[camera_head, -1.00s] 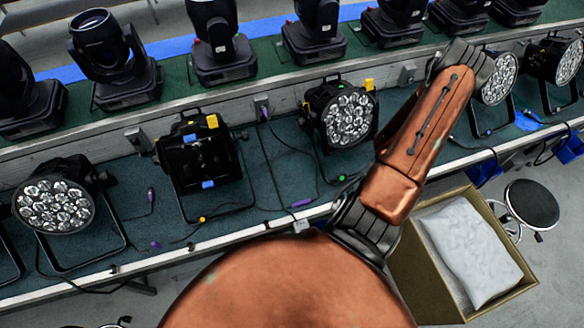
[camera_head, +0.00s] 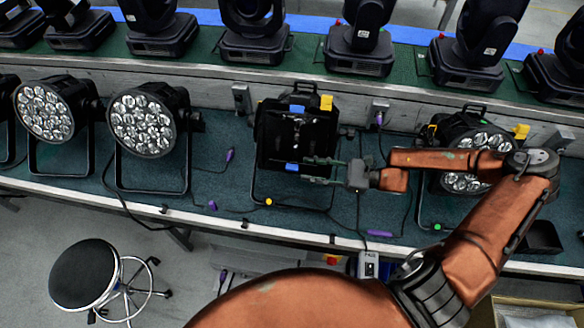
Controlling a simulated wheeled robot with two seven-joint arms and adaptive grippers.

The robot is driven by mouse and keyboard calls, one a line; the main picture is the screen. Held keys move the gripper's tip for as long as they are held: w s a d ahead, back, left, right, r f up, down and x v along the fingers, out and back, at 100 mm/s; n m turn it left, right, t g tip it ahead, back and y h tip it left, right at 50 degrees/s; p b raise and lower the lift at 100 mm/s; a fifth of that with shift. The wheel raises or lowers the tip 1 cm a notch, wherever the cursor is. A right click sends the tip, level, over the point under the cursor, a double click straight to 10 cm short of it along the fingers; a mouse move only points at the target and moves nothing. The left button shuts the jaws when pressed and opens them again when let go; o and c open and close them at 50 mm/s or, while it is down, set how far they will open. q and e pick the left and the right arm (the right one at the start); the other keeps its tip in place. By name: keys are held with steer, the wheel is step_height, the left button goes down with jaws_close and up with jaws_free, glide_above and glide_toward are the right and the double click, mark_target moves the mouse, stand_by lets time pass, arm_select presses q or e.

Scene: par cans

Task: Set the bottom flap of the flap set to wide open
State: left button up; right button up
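The flap set (camera_head: 297,133) is a dark, boxy frame on the front of a light on the green bench, near the middle of the head view. A yellow tab (camera_head: 326,102) marks its upper right edge and a blue tab (camera_head: 292,167) its lower edge. The exact angle of the bottom flap is hard to tell against the dark body. My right gripper (camera_head: 312,171) comes in from the right at the lower edge, near the blue tab. Its two fingers are spread apart with nothing visible between them. Contact cannot be told. My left gripper is out of view.
Par cans (camera_head: 143,124) stand to the left. Another (camera_head: 470,150) is partly behind my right arm. Moving-head lights (camera_head: 255,30) line the raised back shelf. Cables lie on the bench. A stool (camera_head: 85,273) and an open box (camera_head: 535,308) are in front.

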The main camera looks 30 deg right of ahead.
mark_target(293, 167)
steer(key=x, duration=0.5)
steer(key=shift+w+a, duration=0.2)
steer(key=shift+a, duration=0.05)
steer(key=shift+f, duration=0.1)
steer(key=shift+c, duration=0.3)
jaws_close()
